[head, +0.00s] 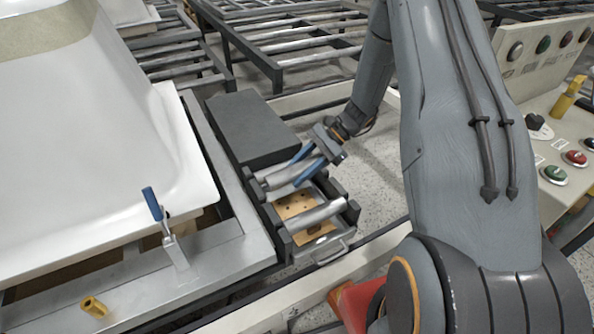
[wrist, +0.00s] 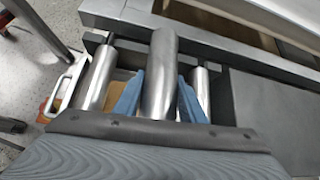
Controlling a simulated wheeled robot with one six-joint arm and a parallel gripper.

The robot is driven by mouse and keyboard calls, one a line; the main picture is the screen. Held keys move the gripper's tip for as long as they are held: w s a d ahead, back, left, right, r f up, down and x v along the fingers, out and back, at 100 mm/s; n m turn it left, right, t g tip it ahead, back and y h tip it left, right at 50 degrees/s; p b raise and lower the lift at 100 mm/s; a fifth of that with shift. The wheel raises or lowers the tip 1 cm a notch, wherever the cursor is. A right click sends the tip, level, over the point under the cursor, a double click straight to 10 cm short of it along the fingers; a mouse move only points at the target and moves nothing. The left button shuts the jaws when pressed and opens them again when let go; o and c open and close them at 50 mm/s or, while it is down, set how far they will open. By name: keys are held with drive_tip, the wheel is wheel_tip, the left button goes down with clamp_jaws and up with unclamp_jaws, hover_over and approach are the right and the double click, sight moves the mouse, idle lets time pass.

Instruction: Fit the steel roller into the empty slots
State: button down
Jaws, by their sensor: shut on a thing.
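My gripper (head: 295,172) has two blue fingers shut on the steel roller (wrist: 160,72), one finger on each side of it. In the wrist view the held roller lies between two other rollers and looks nearer the camera than they do. One roller (head: 318,215) rests in the dark slotted frame (head: 352,212) at its front; it is the left roller (wrist: 97,78) in the wrist view. Another roller (wrist: 201,92) is to the right. The empty slots are hidden or too small to make out. I cannot tell whether the held roller touches the frame.
A dark box top (head: 250,128) adjoins the frame at the back. A white bathtub shell (head: 90,130) on a grey metal bench (head: 215,255) stands to the left, with a blue-handled clamp (head: 153,205). A control panel (head: 560,150) is at the right. Roller conveyors (head: 285,45) lie behind.

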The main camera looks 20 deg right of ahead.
drive_tip(key=shift+a+f+y+b, duration=0.1)
drive_tip(key=shift+f+y+b, duration=0.4)
drive_tip(key=shift+f+b, duration=0.9)
drive_tip(key=shift+f, duration=0.2)
drive_tip(key=shift+f+b, duration=0.75)
drive_tip(key=shift+f, duration=1.65)
idle(0.9)
drive_tip(key=c, duration=1.1)
unclamp_jaws()
drive_tip(key=v, duration=0.7)
drive_tip(key=shift+d+r, duration=0.2)
drive_tip(key=shift+d, duration=0.15)
drive_tip(key=shift+r+n, duration=0.1)
drive_tip(key=shift+n, duration=0.2)
